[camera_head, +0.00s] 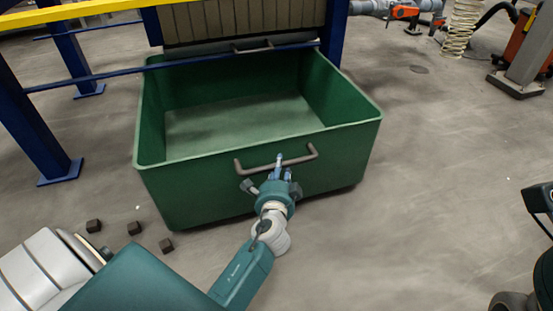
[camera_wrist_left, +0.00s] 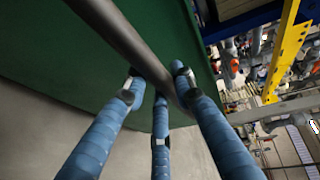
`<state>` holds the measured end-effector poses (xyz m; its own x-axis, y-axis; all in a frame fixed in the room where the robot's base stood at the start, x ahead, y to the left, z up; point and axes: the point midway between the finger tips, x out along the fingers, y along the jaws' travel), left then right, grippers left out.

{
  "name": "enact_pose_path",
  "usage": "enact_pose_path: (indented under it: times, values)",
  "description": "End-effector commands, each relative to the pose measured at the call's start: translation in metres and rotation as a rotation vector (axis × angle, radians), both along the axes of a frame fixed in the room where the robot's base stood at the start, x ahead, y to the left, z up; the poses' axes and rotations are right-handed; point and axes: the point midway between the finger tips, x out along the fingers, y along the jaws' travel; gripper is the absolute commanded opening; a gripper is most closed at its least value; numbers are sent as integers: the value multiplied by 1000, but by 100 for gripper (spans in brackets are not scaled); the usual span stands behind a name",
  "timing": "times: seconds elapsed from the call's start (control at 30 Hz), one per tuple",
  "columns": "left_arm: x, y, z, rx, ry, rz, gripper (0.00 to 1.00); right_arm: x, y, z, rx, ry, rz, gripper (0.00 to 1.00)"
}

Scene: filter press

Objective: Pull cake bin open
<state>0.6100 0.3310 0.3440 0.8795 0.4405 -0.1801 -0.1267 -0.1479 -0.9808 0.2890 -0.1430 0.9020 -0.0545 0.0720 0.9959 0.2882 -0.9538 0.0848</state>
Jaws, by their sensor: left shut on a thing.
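The cake bin (camera_head: 258,187) is a large dark green open-topped box on the floor. It stands mostly out in front of the press, its far end at the press, and its inside looks empty. A grey bar handle (camera_head: 300,158) runs across its front wall. My left gripper (camera_head: 277,172) is at the middle of this handle, its blue fingers shut on the bar. In the left wrist view the blue fingers (camera_wrist_left: 160,95) close around the dark handle bar (camera_wrist_left: 125,38), with the green bin wall (camera_wrist_left: 50,45) behind. My right gripper is not in view.
The filter press (camera_head: 240,20) with blue legs (camera_head: 40,130) stands behind the bin. Small dark blocks (camera_head: 166,245) lie on the floor at front left. The floor to the right of the bin is clear. Orange equipment and hoses stand at the back right.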

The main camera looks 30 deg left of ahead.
Motion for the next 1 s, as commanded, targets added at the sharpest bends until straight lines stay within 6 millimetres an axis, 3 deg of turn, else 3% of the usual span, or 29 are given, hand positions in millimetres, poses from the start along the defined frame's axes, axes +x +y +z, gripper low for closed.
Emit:
enact_pose_path:
  times: [0.47,0.5,0.6,1.0]
  values:
    - [-4,-4,1,-2,-2,2,0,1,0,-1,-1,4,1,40]
    - [-4,-4,1,-2,-2,2,29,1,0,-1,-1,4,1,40]
    - [-4,-5,1,-1,-2,1,45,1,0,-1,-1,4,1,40]
    - [-13,-10,1,-2,1,0,45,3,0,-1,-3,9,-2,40]
